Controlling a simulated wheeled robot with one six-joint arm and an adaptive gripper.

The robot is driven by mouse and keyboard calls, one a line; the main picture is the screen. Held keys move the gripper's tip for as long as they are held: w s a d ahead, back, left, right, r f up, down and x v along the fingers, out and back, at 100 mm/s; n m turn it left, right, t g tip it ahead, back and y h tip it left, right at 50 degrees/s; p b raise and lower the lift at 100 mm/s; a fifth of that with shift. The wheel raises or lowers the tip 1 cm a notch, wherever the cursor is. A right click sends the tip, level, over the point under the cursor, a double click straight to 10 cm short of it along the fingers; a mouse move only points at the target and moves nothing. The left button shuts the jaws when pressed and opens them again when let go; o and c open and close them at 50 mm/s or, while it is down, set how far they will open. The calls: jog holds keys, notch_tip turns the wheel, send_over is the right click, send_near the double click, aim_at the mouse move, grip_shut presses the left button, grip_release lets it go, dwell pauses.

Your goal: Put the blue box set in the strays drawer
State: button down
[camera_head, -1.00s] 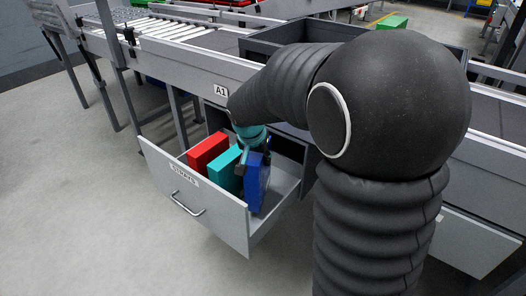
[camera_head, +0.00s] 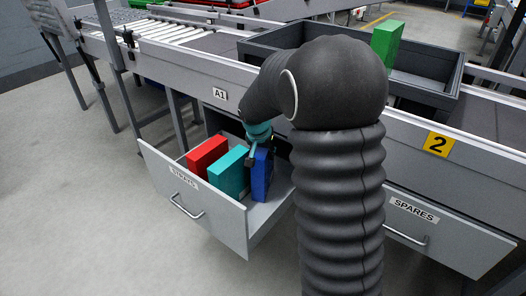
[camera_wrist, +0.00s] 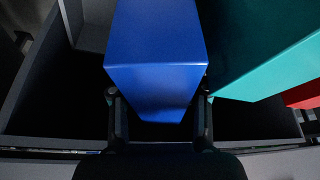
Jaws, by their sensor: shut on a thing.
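The blue box set (camera_head: 262,172) is upright inside the open strays drawer (camera_head: 217,217), at its right side. In the wrist view the blue box set (camera_wrist: 156,62) fills the space between the two fingers. My gripper (camera_head: 258,146) is shut on it from above; in the wrist view my gripper (camera_wrist: 159,112) has a finger on each side of the box. A teal box (camera_head: 229,171) stands just left of the blue one. Whether the blue box touches the drawer floor is hard to tell.
A red box (camera_head: 207,154) stands left of the teal one in the same drawer. A green box (camera_head: 387,43) stands in the dark tray (camera_head: 425,90) on the conveyor. Grey floor is clear at left.

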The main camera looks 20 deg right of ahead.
jog(key=c, duration=0.6)
grip_release()
jog(key=shift+o, duration=0.2)
